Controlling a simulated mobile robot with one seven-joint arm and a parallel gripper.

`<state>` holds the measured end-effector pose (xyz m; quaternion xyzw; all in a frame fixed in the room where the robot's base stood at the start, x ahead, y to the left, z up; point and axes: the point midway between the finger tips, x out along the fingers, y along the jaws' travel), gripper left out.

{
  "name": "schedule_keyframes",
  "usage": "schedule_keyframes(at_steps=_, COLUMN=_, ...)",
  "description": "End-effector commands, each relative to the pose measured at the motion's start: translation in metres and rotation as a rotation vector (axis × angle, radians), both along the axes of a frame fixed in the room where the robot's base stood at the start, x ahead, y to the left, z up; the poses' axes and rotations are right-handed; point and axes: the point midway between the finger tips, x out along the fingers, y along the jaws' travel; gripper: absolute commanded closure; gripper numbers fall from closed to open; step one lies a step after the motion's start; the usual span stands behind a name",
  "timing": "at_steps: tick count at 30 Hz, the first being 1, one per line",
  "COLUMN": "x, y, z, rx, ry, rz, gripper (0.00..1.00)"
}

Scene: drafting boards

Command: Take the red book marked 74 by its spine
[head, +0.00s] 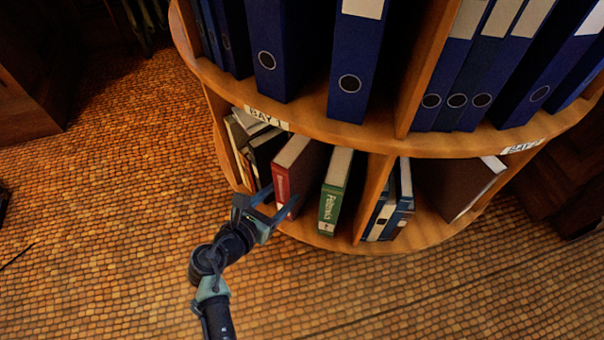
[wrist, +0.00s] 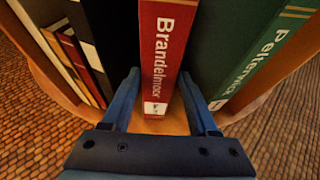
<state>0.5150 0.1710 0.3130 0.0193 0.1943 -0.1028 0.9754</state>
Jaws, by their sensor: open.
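A red book (head: 283,184) stands upright on the lower shelf of the round wooden bookcase. In the wrist view its red spine (wrist: 161,55) faces me and reads "Brandelmoor", with a small white label at the foot; I cannot read a number on it. My gripper (head: 280,204) is open at the lower part of this spine. In the wrist view the gripper (wrist: 160,76) has one finger on each side of the red spine. I cannot tell whether either finger touches the book.
A green book (head: 333,192), "Pelterwick" in the wrist view, stands close to the right. Dark and pale books (head: 252,150) lean to the left. A wooden divider (head: 374,192) stands beyond the green book. The upper shelf (head: 330,133) holds blue binders and overhangs the books.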

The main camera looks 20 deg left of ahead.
Motion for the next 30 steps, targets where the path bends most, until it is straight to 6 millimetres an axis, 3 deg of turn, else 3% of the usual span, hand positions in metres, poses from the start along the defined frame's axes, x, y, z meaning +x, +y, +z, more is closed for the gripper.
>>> schedule_keyframes(at_steps=8, x=0.015, y=-0.003, z=-0.011, rx=0.003, ry=-0.002, rz=-0.001, gripper=0.4)
schedule_keyframes(at_steps=18, x=0.047, y=-0.008, z=-0.028, rx=0.002, ry=-0.001, rz=-0.002, gripper=0.4)
schedule_keyframes(at_steps=28, x=0.052, y=-0.009, z=-0.026, rx=0.002, ry=0.0, rz=0.0, gripper=0.4)
schedule_keyframes(at_steps=30, x=0.052, y=-0.009, z=-0.026, rx=0.002, ry=0.0, rz=-0.001, gripper=0.49)
